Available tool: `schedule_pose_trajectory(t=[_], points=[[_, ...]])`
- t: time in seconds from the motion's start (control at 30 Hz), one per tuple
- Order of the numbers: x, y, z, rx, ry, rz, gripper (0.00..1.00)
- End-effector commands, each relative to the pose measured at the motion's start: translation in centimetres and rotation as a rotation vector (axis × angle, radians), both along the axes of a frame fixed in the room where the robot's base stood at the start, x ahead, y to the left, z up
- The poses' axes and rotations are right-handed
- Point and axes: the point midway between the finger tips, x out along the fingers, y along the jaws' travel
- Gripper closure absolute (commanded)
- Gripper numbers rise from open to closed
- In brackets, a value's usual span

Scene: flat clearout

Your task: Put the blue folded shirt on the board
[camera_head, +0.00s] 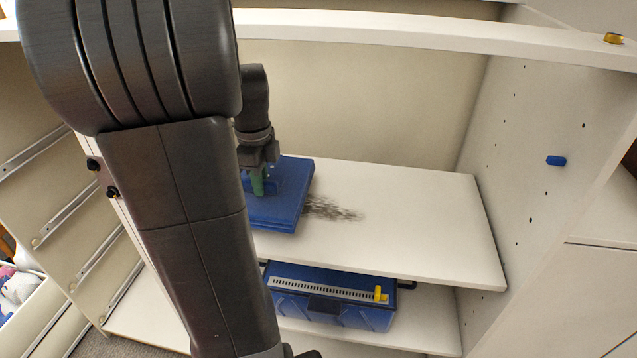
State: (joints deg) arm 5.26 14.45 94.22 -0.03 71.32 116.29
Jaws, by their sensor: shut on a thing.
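The blue folded shirt (285,208) is a flat, square blue bundle at the left part of the white board (420,215), partly hidden behind my arm. My gripper (261,184) points down at the shirt and is shut on it, with a green part showing at the fingers. The shirt lies flat at the board's surface; I cannot tell whether it fully rests there or is held slightly above it. The board is a shelf in an open white cabinet and has a dark speckled smudge (332,210) just right of the shirt.
Below the board, a blue case (340,312) with a pale ruled strip and a yellow piece stands on a lower shelf. A white rail (430,32) crosses above. A blue peg (556,160) sticks out of the right side panel. The board's right half is clear.

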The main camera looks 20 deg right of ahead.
Motion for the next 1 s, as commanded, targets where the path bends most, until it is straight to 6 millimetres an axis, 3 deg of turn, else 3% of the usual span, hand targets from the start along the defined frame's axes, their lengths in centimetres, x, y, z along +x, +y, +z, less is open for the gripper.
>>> schedule_pose_trajectory(t=[0.23, 0.8, 1.0], points=[[-0.9, -1.6, 0.0, 0.0, -0.002, -0.005, 1.0], [-7.5, -12.3, -0.1, -0.001, -0.001, -0.007, 1.0], [-8.8, -14.4, 0.0, -0.001, -0.001, -0.002, 1.0]])
